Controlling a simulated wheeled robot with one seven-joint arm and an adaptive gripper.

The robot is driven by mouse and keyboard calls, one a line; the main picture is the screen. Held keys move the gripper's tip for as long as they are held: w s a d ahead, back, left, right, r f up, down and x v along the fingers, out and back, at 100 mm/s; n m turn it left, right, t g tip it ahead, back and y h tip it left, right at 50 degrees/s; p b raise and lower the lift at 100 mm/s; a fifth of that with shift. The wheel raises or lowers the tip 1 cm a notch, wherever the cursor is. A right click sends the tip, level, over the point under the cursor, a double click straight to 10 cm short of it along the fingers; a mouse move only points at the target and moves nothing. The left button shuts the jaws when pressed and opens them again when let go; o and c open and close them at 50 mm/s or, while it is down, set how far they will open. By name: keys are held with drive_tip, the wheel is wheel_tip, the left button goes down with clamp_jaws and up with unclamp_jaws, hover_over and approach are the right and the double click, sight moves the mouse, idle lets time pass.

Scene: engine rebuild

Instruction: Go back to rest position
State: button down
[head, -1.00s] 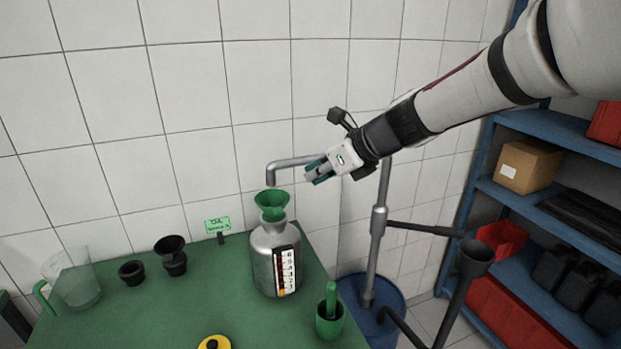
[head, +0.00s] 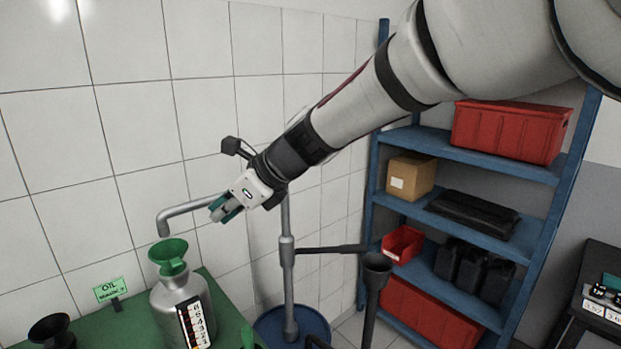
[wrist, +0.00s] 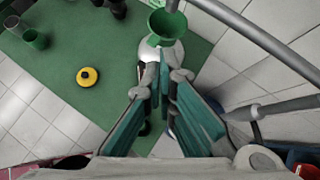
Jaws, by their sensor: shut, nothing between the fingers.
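My gripper (head: 222,209) is shut and empty, held in the air in front of the tiled wall, near the grey spout pipe (head: 190,207). In the wrist view its teal-padded fingers (wrist: 162,82) meet just below the bottle in the picture. The metal bottle (head: 178,311) stands upright on the green table with a green funnel (head: 169,254) in its mouth. The funnel also shows in the wrist view (wrist: 167,24). My arm reaches in from the upper right.
A blue shelf (head: 463,154) with red bins (head: 510,130) and a cardboard box (head: 410,177) stands at the right. A blue drum (head: 270,325) and a dark drain funnel (head: 376,264) are below my arm. A yellow-topped round item (wrist: 88,77) lies on the table (wrist: 75,110).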

drive_tip(key=s+d+r+n+t+h, duration=0.1)
drive_tip(key=s+d+r+n, duration=0.15)
drive_tip(key=d, duration=0.35)
drive_tip(key=s+d+r+n+h, duration=0.1)
drive_tip(key=s+d+n, duration=0.1)
drive_tip(key=d+n, duration=0.3)
drive_tip(key=s+d+f+n+h, duration=0.1)
drive_tip(key=s+d+n, duration=0.3)
drive_tip(key=d, duration=0.5)
drive_tip(key=s+d+f+n+t+h, duration=0.1)
drive_tip(key=s+d+n+h, duration=0.3)
drive_tip(key=s+d, duration=0.4)
drive_tip(key=s+d+f+n+h, duration=0.2)
drive_tip(key=s+d+n, duration=0.2)
drive_tip(key=d, duration=0.7)
drive_tip(key=shift+s+d+f+t+b, duration=0.2)
drive_tip(key=shift+s+d+t+b, duration=0.15)
drive_tip(key=shift+s, duration=0.85)
drive_tip(key=shift+a, duration=0.2)
